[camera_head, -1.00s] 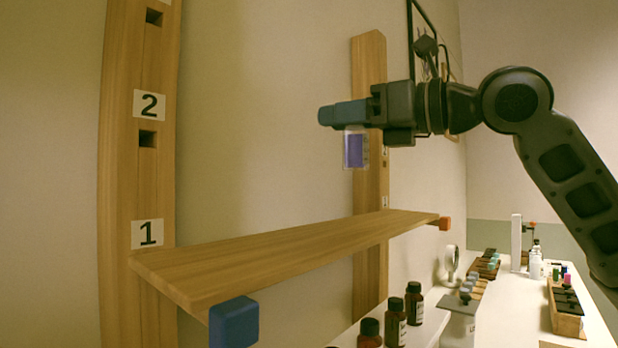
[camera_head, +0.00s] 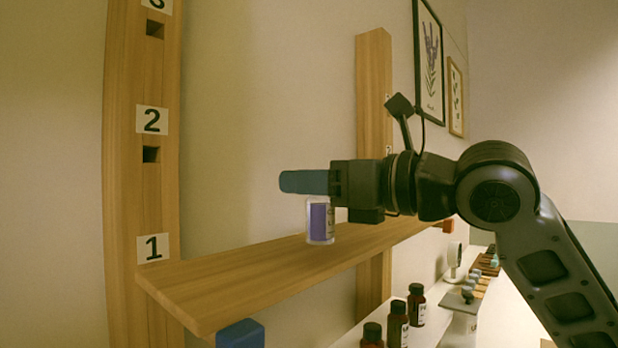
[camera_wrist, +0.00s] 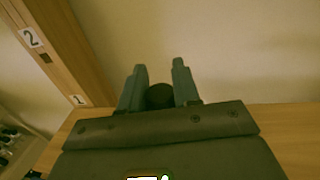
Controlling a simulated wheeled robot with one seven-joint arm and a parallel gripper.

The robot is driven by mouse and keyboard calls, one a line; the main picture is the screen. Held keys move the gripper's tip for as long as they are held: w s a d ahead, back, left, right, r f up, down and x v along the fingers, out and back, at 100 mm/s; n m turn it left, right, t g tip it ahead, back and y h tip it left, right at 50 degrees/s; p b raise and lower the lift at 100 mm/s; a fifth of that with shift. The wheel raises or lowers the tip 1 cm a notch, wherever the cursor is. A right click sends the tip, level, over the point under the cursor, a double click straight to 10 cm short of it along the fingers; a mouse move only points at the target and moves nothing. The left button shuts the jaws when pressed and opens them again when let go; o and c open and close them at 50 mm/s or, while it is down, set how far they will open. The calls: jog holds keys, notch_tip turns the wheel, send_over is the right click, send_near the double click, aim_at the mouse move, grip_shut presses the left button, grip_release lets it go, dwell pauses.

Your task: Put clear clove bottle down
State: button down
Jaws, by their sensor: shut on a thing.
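The clear clove bottle (camera_head: 320,222) has a purple label and hangs upright below my gripper (camera_head: 304,182) in the head view. Its base is at the surface of the wooden shelf (camera_head: 215,291); I cannot tell whether it touches. In the wrist view, a dark round cap (camera_wrist: 160,96) is between the two fingers of my gripper (camera_wrist: 160,88), which is shut on it. In the head view the fingers hide the cap. The label's text is too small to read.
The shelf is bare on both sides of the bottle. Wooden posts (camera_head: 146,200) with numbers stand behind it. Brown bottles (camera_head: 397,324) stand on a lower white surface at the right.

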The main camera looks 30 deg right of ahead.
jog(key=shift+f, duration=0.1)
jog(key=c, duration=0.8)
grip_release()
jog(key=shift+r, duration=0.25)
jog(key=b+v, duration=0.3)
jog(key=v, duration=0.9)
jog(key=shift+b, duration=0.3)
jog(key=shift+f, duration=0.1)
